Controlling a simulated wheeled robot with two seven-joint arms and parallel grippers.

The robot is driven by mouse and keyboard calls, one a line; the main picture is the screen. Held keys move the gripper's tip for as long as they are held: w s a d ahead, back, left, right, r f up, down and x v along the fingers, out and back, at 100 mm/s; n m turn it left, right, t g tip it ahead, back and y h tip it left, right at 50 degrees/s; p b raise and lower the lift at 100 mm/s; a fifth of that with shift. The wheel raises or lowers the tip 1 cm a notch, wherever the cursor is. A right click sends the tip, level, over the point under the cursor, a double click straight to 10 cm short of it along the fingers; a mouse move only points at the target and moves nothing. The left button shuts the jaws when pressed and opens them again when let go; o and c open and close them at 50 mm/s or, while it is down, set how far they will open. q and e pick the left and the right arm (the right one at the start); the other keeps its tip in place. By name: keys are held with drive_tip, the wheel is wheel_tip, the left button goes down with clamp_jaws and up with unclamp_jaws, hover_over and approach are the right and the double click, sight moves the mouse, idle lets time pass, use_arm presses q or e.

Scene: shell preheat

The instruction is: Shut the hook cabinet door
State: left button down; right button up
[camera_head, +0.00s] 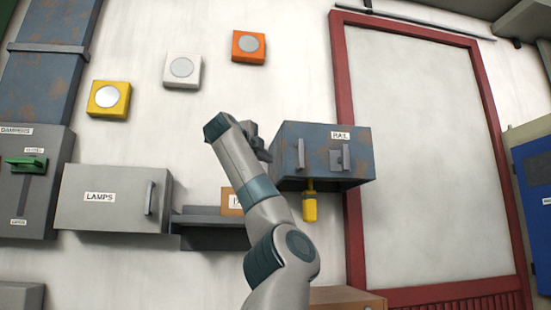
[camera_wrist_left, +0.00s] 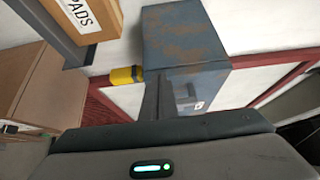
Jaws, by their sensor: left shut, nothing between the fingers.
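The rusty blue-grey cabinet (camera_head: 318,139) hangs on the wall left of the red frame; I take it as the hook cabinet. Its front bears a label, a bar handle (camera_head: 301,153) and a second handle on a plate (camera_head: 340,157). I see no clear door gap and cannot tell if it is fully shut. A yellow piece (camera_head: 310,205) hangs below it. My left gripper (camera_head: 262,148) is shut and empty, close to the cabinet's left side; contact cannot be told. In the left wrist view, its dark fingers (camera_wrist_left: 155,95) overlap the cabinet (camera_wrist_left: 185,40). My right gripper is out of view.
A grey LAMPS cabinet (camera_head: 110,210) and a dark shelf (camera_head: 205,225) lie left of my arm. A brown PADS box (camera_wrist_left: 80,15) is near the gripper. A red frame (camera_head: 345,120) stands to the cabinet's right. A brown box (camera_head: 345,298) sits below.

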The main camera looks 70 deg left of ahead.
use_arm(q)
drive_tip(key=s, duration=0.1)
drive_tip(key=s+a, duration=0.2)
drive_tip(key=s, duration=0.1)
drive_tip(key=shift+s, duration=0.1)
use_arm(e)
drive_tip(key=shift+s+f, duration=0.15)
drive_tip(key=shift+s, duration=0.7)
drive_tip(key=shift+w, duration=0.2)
